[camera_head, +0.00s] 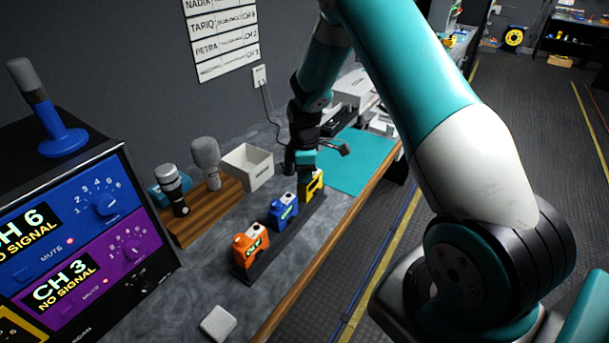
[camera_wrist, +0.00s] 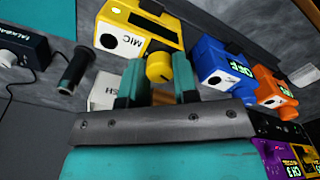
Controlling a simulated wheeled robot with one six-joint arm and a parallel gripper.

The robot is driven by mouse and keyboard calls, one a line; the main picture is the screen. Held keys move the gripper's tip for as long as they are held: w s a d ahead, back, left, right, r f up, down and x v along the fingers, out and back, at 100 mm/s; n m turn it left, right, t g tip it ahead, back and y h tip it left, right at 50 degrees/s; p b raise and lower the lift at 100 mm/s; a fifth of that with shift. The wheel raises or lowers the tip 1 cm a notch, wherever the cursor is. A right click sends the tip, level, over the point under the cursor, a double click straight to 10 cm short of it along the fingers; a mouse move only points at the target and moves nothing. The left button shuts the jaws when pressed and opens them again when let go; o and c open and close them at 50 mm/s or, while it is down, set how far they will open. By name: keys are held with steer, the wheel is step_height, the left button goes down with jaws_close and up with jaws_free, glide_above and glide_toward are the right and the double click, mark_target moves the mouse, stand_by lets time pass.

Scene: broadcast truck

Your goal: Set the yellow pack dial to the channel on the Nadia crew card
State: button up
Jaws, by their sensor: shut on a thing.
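The yellow pack (camera_head: 312,187) stands at the far end of a dark rack on the bench. In the wrist view the yellow pack (camera_wrist: 132,22) shows a MIC label and a dark display with no readable text. Its round yellow dial (camera_wrist: 159,67) sits between the teal fingers of my gripper (camera_wrist: 158,82), which is shut on it. In the head view my gripper (camera_head: 306,162) hides the dial. The crew card sheet (camera_head: 222,38) hangs on the wall. Its Nadia row is cut by the top edge, so its channel is not visible.
A blue pack (camera_head: 282,210) and an orange pack (camera_head: 250,244) stand in the same rack. Microphones (camera_head: 206,160) and a white box (camera_head: 247,166) stand behind. A monitor unit (camera_head: 75,240) with blue and purple panels is at left. The teal mat (camera_head: 357,160) is mostly bare.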

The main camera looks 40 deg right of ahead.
steer(key=m+b, duration=0.2)
steer(key=m, duration=0.5)
steer(key=m+b, duration=0.1)
steer(key=m, duration=0.6)
steer(key=shift+m+b, duration=0.3)
steer(key=shift+b, duration=0.1)
steer(key=m, duration=0.5)
steer(key=shift+m+b, duration=0.3)
steer(key=shift+b, duration=0.1)
steer(key=m, duration=0.5)
steer(key=shift+b, duration=0.3)
steer(key=shift+m, duration=0.4)
steer(key=o, duration=0.9)
steer(key=shift+o, duration=0.2)
